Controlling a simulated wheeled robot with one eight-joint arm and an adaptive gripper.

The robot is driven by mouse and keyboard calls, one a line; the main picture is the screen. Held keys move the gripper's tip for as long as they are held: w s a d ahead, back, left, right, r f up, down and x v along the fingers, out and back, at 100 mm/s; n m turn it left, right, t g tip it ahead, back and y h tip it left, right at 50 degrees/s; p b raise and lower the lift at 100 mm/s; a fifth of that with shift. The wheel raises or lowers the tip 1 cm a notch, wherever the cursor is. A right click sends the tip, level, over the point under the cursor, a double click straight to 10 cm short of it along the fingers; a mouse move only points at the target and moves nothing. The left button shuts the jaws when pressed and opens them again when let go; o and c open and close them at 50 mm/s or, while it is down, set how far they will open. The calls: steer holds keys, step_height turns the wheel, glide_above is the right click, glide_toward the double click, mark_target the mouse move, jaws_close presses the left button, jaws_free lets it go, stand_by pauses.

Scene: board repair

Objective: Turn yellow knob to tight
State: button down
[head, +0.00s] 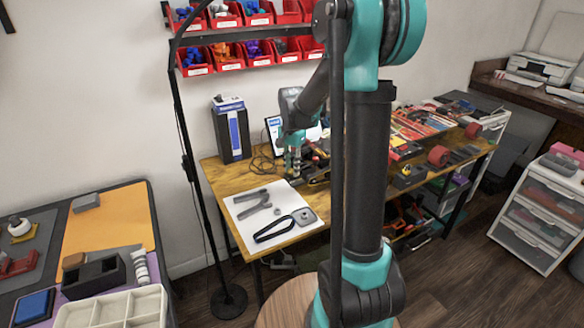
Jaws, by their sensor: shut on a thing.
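My arm reaches over the wooden workbench (225,180), and my gripper (294,172) is at its left part, pointing down. It is small and partly lost among dark items beside it. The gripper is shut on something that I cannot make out. I cannot pick out a yellow knob on the workbench; the gripper and the dark items may hide it. My upper arm stands in front of the middle of the bench and covers part of it.
A white sheet (246,217) with grey and black tools lies in front of the gripper. Red bins (228,55) hang above. Red parts (415,125) crowd the right side.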

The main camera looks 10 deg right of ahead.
mark_target(292, 170)
steer(key=shift+n, duration=2.7)
steer(key=c, duration=1.3)
jaws_free()
steer(key=shift+r, duration=0.1)
step_height(292, 170, up, 12)
